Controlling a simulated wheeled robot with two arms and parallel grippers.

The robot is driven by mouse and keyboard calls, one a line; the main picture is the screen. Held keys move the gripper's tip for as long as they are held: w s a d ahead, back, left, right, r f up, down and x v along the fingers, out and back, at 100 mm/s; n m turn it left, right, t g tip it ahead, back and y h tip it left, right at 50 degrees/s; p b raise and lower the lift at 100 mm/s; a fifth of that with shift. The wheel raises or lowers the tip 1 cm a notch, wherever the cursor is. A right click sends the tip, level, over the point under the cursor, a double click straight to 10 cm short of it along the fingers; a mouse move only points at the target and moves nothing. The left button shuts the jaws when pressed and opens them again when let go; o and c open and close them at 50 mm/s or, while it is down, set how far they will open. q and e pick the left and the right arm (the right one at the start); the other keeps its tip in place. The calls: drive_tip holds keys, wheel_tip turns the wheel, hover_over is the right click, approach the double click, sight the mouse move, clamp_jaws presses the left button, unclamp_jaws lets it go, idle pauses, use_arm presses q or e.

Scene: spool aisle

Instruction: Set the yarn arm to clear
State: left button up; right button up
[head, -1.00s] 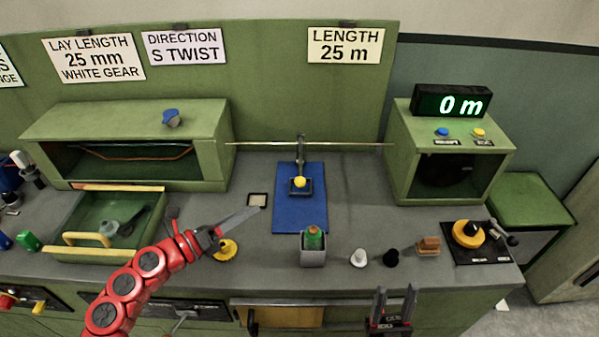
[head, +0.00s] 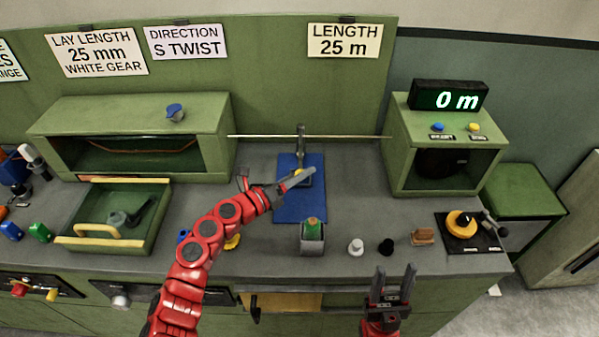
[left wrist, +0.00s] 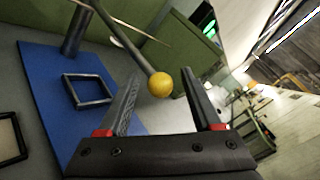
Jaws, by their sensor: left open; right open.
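The yarn arm is a dark rod ending in a yellow ball (left wrist: 160,84). It slants from a dark post (left wrist: 76,32) on a blue mat (left wrist: 35,75). In the head view the post (head: 300,145) stands at mid-counter, and the ball is largely hidden by my left gripper (head: 303,177). In the left wrist view my left gripper (left wrist: 165,98) is open, with the ball showing between its fingers. I cannot tell how deep the ball lies, and no grip shows. My right gripper (head: 393,284) is open and empty, low at the counter's front.
A thin rod (head: 350,136) spans the back between the green housings. A grey holder with a green item (head: 312,238), a white knob (head: 355,246) and a black knob (head: 386,247) stand in front of the mat. A green tray (head: 150,236) is at left.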

use_arm(q)
clamp_jaws()
idle(0.3)
drive_tip(key=shift+r, duration=0.2)
idle(0.9)
